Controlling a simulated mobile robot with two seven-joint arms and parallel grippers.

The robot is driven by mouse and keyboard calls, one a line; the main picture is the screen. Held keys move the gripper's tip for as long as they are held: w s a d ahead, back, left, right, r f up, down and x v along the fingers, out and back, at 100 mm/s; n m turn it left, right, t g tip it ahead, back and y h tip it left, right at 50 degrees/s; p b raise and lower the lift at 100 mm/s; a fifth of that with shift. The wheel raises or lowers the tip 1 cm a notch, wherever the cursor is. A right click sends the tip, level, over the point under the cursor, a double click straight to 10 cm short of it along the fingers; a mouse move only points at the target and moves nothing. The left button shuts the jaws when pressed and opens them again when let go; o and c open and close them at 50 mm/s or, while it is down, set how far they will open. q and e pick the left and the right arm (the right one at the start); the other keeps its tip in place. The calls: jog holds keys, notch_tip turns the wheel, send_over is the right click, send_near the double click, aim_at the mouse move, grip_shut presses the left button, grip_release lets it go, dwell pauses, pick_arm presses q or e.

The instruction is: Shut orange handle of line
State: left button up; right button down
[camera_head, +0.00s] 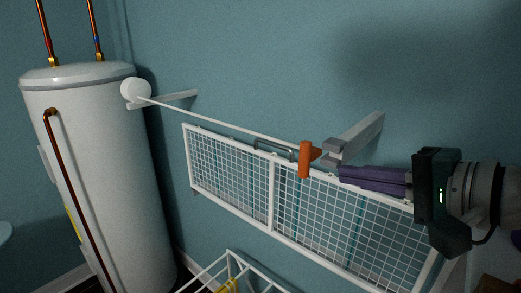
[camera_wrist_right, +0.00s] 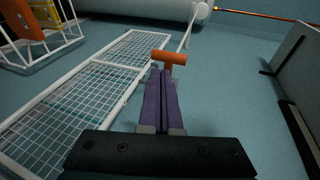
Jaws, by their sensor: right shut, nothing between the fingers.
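The orange handle (camera_head: 305,160) is a T-shaped piece at the right end of the white line (camera_head: 225,126), beside a grey wall bracket (camera_head: 357,138). The line runs left to a round white reel (camera_head: 135,91). My right gripper (camera_head: 341,173) comes in from the right, its purple fingers shut together and empty, pointing at the handle. In the right wrist view the fingertips (camera_wrist_right: 162,74) end just below the orange handle (camera_wrist_right: 169,57) and overlap its stem. I cannot tell whether they touch it. My left gripper is not in view.
A white wire-mesh rack (camera_head: 272,195) hangs on the wall close below the line and my right gripper. A white water heater (camera_head: 95,170) with copper pipes stands at the left. A white wire frame (camera_head: 230,262) with something yellow is below. The wall above is clear.

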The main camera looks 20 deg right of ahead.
aim_at(310, 163)
jog(key=x, duration=0.2)
jog(key=r+p+x, duration=0.1)
jog(key=shift+w+a+f, duration=0.15)
jog(key=shift+w+a, duration=0.05)
jog(key=shift+w, duration=0.3)
jog(key=shift+w+a+f+p, duration=0.1)
jog(key=shift+w+a+p, duration=0.1)
jog(key=shift+w+p, duration=0.25)
jog(key=shift+w, duration=0.2)
jog(key=shift+w+f, duration=0.1)
